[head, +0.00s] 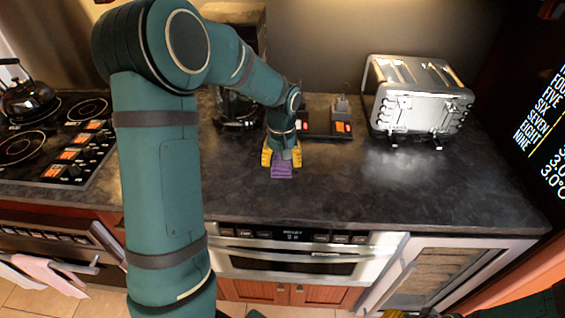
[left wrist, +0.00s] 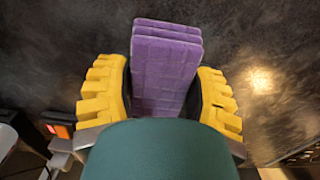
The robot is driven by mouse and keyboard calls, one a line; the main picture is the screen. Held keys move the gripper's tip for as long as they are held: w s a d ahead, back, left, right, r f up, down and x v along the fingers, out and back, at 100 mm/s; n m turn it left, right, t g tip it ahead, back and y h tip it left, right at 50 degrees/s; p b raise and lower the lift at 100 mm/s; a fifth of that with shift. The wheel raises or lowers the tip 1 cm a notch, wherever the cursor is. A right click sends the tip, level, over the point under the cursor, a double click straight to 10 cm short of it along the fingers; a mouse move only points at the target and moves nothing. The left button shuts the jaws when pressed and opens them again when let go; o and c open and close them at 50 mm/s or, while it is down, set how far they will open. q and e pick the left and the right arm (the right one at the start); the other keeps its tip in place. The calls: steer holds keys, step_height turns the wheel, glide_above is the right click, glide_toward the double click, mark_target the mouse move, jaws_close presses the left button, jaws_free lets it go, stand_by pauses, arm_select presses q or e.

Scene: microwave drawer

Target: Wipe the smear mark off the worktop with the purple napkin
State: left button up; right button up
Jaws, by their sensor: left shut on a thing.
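The purple napkin (head: 282,172) is a folded, layered pad between the yellow fingers of my left gripper (head: 281,159). In the left wrist view the napkin (left wrist: 165,62) stands out past the fingers of the left gripper (left wrist: 163,88), which press on both its sides. The napkin is at or just above the dark worktop (head: 375,195); I cannot tell if it touches. I cannot make out the smear mark; the pale patches on the worktop look like light reflections. Yellow tips that look like my right gripper (head: 394,313) barely show at the bottom edge.
A silver toaster (head: 418,95) stands at the back right. A dark scale-like device (head: 325,122) and a coffee maker (head: 237,108) are behind the gripper. The stove (head: 55,140) with a kettle (head: 27,99) is at left. The worktop's front right is clear.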

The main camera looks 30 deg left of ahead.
arm_select(q)
steer(key=shift+r+p, duration=0.65)
steer(key=shift+r, duration=0.5)
steer(key=shift+s, duration=0.1)
